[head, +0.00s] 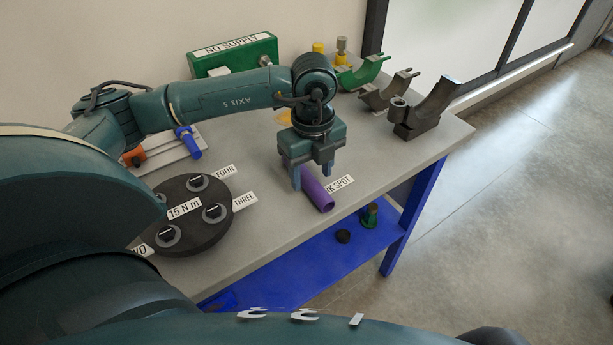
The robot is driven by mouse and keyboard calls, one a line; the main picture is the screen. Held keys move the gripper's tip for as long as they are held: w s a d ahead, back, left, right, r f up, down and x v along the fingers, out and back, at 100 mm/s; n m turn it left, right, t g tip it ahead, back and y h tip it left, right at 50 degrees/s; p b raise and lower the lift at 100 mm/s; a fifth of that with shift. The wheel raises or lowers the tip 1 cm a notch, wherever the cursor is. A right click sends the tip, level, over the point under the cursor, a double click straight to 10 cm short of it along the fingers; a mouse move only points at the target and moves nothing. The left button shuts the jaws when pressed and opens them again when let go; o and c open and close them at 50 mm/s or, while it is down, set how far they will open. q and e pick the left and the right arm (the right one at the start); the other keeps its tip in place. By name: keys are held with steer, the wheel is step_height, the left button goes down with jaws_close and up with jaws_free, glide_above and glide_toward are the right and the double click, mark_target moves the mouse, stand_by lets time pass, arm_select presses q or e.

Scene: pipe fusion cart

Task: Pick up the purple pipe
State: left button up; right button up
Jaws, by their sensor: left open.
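The purple pipe (318,193) lies on the grey table top, near its front edge, beside a white label that reads in part "RK SPOT" (339,184). My left gripper (311,183) points down over the pipe, with its two fingers apart. One finger is at the left of the pipe and the other shows above its right side. I cannot tell whether the fingers touch the pipe. My right gripper is not in view.
A dark round plate (187,213) with bolts stands at the left. A green box (233,56) is at the back. Several curved clamp pieces, including a dark one (424,110), stand at the back right. A blue shelf (290,266) lies below, with a small green-brown part (370,216).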

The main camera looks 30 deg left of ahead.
arm_select(q)
steer(key=shift+f, duration=1.1)
steer(key=c, duration=1.1)
